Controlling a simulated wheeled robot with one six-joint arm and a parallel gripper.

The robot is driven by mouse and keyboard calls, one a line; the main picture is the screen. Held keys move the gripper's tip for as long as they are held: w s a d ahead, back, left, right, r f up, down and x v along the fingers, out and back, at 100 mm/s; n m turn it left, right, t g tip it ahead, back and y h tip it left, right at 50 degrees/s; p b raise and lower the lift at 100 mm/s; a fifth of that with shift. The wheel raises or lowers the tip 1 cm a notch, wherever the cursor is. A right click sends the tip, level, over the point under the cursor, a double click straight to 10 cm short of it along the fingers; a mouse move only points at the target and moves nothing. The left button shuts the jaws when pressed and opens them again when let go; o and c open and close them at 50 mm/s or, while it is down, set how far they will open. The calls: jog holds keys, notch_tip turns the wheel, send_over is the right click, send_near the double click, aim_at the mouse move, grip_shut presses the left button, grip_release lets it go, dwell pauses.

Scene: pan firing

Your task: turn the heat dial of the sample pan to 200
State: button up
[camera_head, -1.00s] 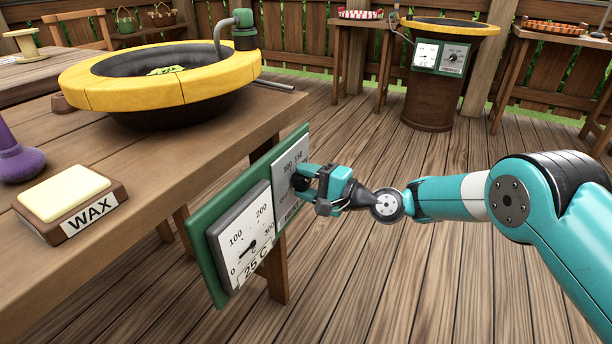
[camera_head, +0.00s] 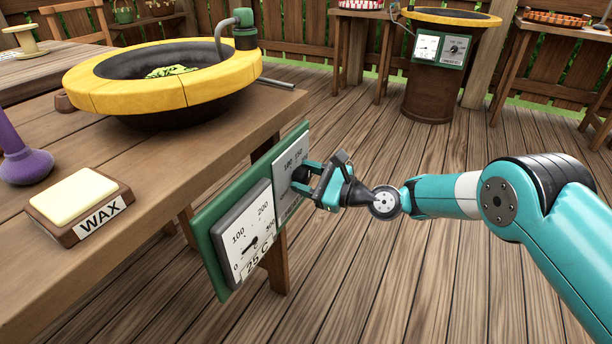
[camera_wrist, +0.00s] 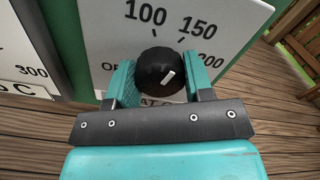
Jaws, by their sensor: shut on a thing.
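The black heat dial (camera_wrist: 154,66) is on a white card with 100, 150 and 200 printed around it. Its short white mark sits right of the dial's middle, slanting up to the right; I cannot tell its exact setting. My gripper (camera_wrist: 160,82) is shut on the dial, one teal finger on each side. In the head view my gripper (camera_head: 304,178) covers most of the dial. A gauge (camera_head: 246,236) beside it on the green panel (camera_head: 207,236) reads 25 C. The yellow-rimmed pan (camera_head: 215,88) above holds green bits.
The wooden table (camera_head: 160,170) holds a WAX block (camera_head: 78,197) and a purple vessel (camera_head: 27,166). A second yellow-rimmed pan (camera_head: 452,17) with its own gauge and dial stands at the back. The plank floor right of the panel is clear around my arm.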

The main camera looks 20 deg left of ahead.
jog(key=m, duration=0.6)
jog(key=shift+f+m+p, duration=0.1)
jog(key=shift+m+p, duration=0.2)
jog(key=shift+p, duration=0.05)
jog(key=m, duration=0.5)
jog(key=shift+m, duration=0.4)
jog(key=o, duration=0.9)
jog(key=shift+d, duration=0.15)
jog(key=shift+c, duration=0.2)
jog(key=shift+o, duration=0.3)
